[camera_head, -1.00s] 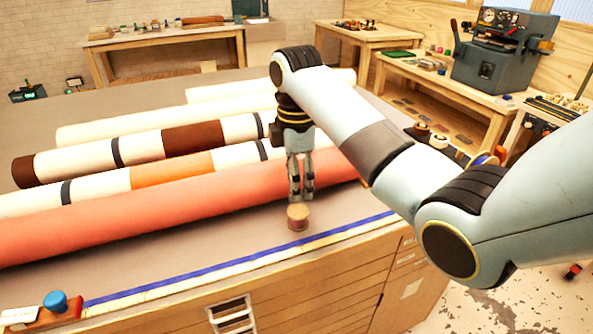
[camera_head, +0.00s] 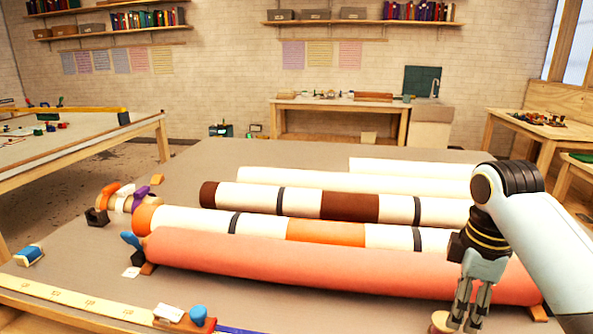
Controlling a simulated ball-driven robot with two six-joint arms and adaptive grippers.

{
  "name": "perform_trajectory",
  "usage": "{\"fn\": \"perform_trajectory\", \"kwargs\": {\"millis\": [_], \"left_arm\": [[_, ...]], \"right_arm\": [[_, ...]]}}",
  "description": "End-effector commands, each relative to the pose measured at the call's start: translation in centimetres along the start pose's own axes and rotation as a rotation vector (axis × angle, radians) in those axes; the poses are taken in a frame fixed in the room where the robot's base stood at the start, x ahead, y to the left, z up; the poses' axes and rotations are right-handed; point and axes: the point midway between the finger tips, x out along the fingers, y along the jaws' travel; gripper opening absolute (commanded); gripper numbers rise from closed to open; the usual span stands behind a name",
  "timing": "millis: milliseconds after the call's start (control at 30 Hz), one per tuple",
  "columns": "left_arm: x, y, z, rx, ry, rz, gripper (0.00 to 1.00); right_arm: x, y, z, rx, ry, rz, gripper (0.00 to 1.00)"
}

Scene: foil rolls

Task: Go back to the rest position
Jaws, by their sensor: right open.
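My right gripper (camera_head: 472,306) points down at the lower right, in front of the right part of the salmon foil roll (camera_head: 320,265). Its fingers are open. A small round wooden piece (camera_head: 441,321) shows beside and partly behind the fingertips; I cannot tell whether they touch it. Behind the salmon roll lie a white roll with an orange band (camera_head: 326,231), a white roll with a dark brown band (camera_head: 349,206) and plain cream rolls (camera_head: 300,178). My left gripper is not in view.
The rolls lie on a large grey-topped table (camera_head: 75,265). A blue-knobbed tool (camera_head: 190,318) sits at the front edge by a yellow ruler strip (camera_head: 70,305). Small tape rolls (camera_head: 125,200) stand at the left. A second table (camera_head: 60,150) and a back workbench (camera_head: 340,103) stand farther off.

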Motion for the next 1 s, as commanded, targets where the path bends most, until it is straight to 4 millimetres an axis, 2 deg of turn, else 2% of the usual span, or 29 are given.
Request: {"fn": "perform_trajectory", "kwargs": {"millis": [33,100,200,400,767,800,1000], "left_arm": [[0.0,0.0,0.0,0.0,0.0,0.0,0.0],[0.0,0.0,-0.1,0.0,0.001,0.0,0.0],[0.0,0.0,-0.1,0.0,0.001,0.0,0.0],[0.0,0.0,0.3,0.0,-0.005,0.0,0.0],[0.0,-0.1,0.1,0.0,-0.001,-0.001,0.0],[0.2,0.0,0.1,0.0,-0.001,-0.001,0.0],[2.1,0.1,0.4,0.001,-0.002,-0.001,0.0]], "right_arm": [[1.3,-2.6,1.1,0.082,0.001,0.018,0.53],[2.1,-5.8,2.5,0.224,0.016,0.06,0.53],[2.3,-9.6,4.1,0.4,0.047,0.106,0.53],[1.1,-14.6,6.3,0.638,0.107,0.157,0.53],[-2.5,-20.7,9.0,0.946,0.207,0.195,0.53],[-2.3,-20.9,9.1,0.969,0.212,0.195,0.53],[4.5,-20.0,8.9,0.968,0.192,0.185,0.53]]}}
